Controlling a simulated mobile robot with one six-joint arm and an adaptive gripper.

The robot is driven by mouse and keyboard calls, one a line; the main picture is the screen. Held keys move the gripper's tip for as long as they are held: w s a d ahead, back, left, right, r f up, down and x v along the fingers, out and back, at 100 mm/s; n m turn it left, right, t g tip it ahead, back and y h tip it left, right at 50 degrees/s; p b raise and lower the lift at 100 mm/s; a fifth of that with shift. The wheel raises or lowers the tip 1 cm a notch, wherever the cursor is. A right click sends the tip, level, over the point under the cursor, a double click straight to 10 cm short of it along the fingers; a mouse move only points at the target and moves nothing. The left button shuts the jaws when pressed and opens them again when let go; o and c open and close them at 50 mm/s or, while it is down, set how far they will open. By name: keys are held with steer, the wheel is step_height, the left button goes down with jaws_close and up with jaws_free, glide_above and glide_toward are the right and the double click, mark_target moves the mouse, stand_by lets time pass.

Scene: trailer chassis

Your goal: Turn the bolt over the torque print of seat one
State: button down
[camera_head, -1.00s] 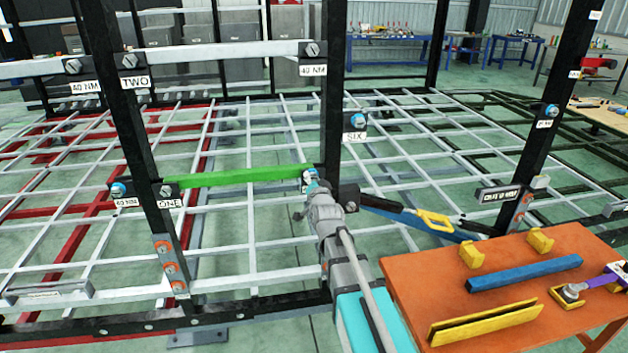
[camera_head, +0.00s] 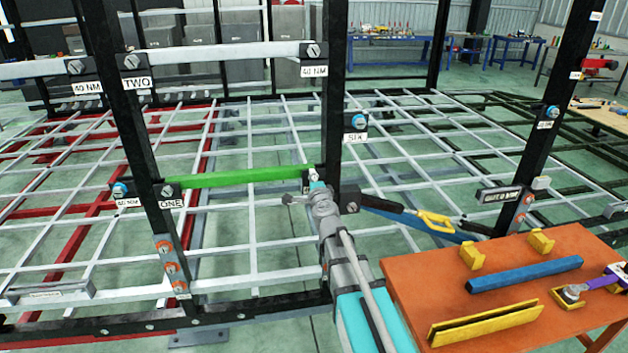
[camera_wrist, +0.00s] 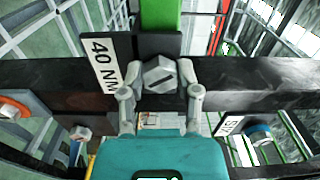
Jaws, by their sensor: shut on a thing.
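The bolt (camera_wrist: 159,75) is a grey hex head with a dark line across it, set in a black block at the end of the green bar (camera_wrist: 160,18). The tilted 40 NM print (camera_wrist: 103,68) is beside it on the left. My gripper (camera_wrist: 161,92) has one finger on each side of the bolt head, shut on it. In the head view the green bar (camera_head: 240,177) runs from the seat ONE plate (camera_head: 171,203) to the right post, where my gripper (camera_head: 309,198) reaches its end. The bolt is small there and partly hidden.
Black posts (camera_head: 334,90) and a pale grid frame surround my arm. An orange table (camera_head: 505,280) with a blue bar and yellow pieces stands close on the right. The SIX label (camera_head: 354,136) with a blue-headed bolt is just above right.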

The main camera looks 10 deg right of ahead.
steer(key=shift+s+d+m, duration=0.1)
steer(key=shift+s+m, duration=0.05)
steer(key=shift+m, duration=0.15)
steer(key=shift+c, duration=2)
jaws_free()
steer(key=shift+o, duration=0.4)
steer(key=s, duration=0.7)
steer(key=shift+s, duration=0.2)
